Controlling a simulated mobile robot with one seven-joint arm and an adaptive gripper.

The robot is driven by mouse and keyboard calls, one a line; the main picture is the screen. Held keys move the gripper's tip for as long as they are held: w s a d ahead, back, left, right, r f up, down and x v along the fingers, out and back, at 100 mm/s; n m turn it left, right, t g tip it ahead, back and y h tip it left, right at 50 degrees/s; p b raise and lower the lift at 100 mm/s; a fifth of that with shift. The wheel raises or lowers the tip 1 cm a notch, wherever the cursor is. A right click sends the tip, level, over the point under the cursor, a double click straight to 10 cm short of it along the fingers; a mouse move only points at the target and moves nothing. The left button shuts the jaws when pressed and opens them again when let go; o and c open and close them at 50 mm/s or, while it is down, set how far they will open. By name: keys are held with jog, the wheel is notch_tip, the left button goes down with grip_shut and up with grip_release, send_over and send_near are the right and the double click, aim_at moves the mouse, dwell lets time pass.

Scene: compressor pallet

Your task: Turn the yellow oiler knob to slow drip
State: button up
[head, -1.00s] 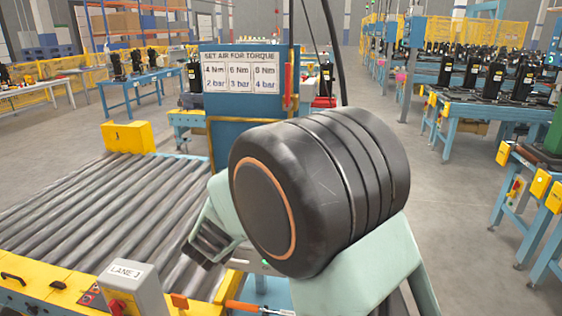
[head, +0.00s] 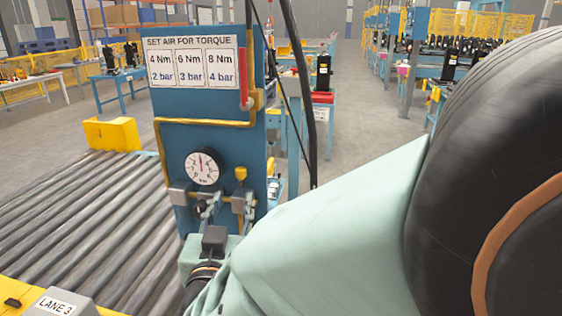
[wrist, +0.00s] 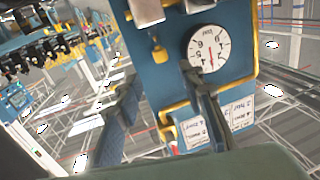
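The yellow oiler knob (head: 240,173) is small and stands above a silver block on the blue panel, right of the round gauge (head: 203,168). In the wrist view, which is upside down, the knob (wrist: 159,55) appears beyond and roughly between my fingertips, with the gauge (wrist: 208,48) to its right. My gripper (head: 230,205) is in front of the panel, just below the knob in the head view. Its two fingers (wrist: 160,80) are spread apart with nothing between them. I cannot tell the exact gap to the knob; no contact shows.
The blue panel (head: 228,145) carries a torque sign (head: 193,62), a red-handled part (head: 243,80) and yellow piping. A roller conveyor (head: 85,215) lies to the left, with a LANE 3 box (head: 58,303) in front. A black hose (head: 301,100) hangs right of the panel. My arm fills the lower right.

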aim_at(240, 176)
jog(key=w, duration=1)
jog(key=shift+w+a+p, duration=0.2)
jog(key=shift+a+p, duration=0.1)
jog(key=shift+p, duration=0.05)
grip_shut()
